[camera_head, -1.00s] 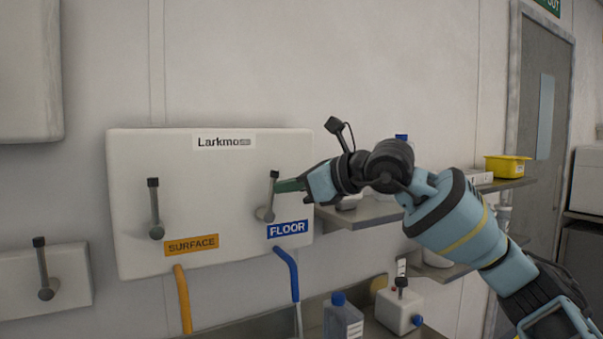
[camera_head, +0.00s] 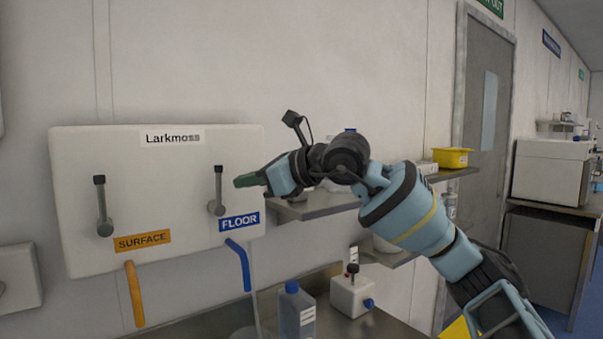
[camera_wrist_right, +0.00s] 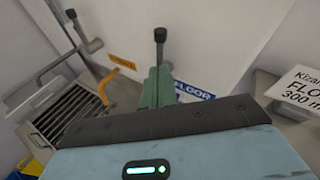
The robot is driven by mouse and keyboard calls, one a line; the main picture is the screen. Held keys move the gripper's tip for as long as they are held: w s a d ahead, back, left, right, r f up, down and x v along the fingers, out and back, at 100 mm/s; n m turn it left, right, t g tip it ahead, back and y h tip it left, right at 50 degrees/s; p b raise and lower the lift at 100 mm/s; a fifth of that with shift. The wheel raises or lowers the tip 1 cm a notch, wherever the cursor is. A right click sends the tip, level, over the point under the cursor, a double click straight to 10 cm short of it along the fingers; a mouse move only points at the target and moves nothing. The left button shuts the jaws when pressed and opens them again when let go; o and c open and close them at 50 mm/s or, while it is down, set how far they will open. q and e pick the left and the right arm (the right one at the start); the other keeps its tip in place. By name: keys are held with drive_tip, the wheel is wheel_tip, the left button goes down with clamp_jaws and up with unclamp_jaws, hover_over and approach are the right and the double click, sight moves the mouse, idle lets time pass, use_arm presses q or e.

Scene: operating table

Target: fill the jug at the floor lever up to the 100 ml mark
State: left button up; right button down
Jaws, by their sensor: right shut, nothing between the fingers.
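The floor lever (camera_head: 217,190) stands upright on the white Larkmoss panel (camera_head: 75,160), above the blue FLOOR label (camera_head: 239,221). The lever also shows in the wrist view (camera_wrist_right: 160,45), beyond my fingertips. My right gripper (camera_head: 246,180) is shut and empty, just right of the lever, with a small gap in the head view. Its green fingers show together in the wrist view (camera_wrist_right: 157,88). The blue floor spout (camera_head: 239,262) points down, with a thin pale line below its end. I cannot make out the jug or its marks clearly. My left gripper is out of view.
The surface lever (camera_head: 103,208) and orange spout (camera_head: 134,290) are at left. A wall shelf (camera_head: 315,207) lies behind my right arm. A card (camera_wrist_right: 303,92) shows in the wrist view.

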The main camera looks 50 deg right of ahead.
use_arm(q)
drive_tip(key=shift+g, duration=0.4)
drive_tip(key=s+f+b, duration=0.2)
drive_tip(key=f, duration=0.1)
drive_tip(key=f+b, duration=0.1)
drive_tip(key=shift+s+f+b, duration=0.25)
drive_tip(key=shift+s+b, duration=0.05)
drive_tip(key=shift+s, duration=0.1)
use_arm(e)
drive_tip(key=v, duration=1)
drive_tip(key=shift+s, duration=0.2)
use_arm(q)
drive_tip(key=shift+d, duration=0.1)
